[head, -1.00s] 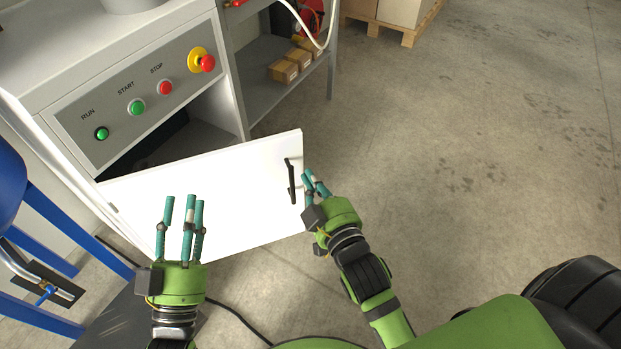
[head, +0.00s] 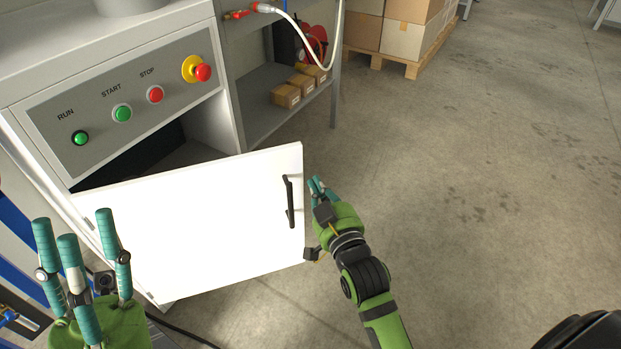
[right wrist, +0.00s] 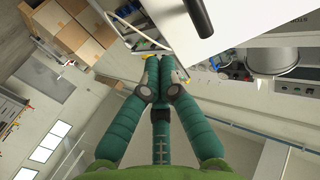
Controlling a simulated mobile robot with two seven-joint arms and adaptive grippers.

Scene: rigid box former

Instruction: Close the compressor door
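The white compressor door (head: 210,222) stands open in the head view, swung out from the cabinet below the control panel. Its black handle (head: 289,202) is near the door's free right edge. My right gripper (head: 316,186) is just right of that edge, apart from the handle, with its fingertips brought together and nothing visible between them. In the right wrist view the fingers (right wrist: 152,62) converge, and the door (right wrist: 220,20) and handle (right wrist: 194,16) show above them. My left gripper (head: 75,232) is at the lower left, fingers up and spread, empty, in front of the door's left part.
The control panel (head: 125,105) has RUN, START and STOP buttons and a red-yellow emergency button (head: 197,70). A grey shelf (head: 275,85) with small boxes stands right of the cabinet. Blue framework (head: 20,225) is at the left. The floor (head: 470,200) to the right is clear.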

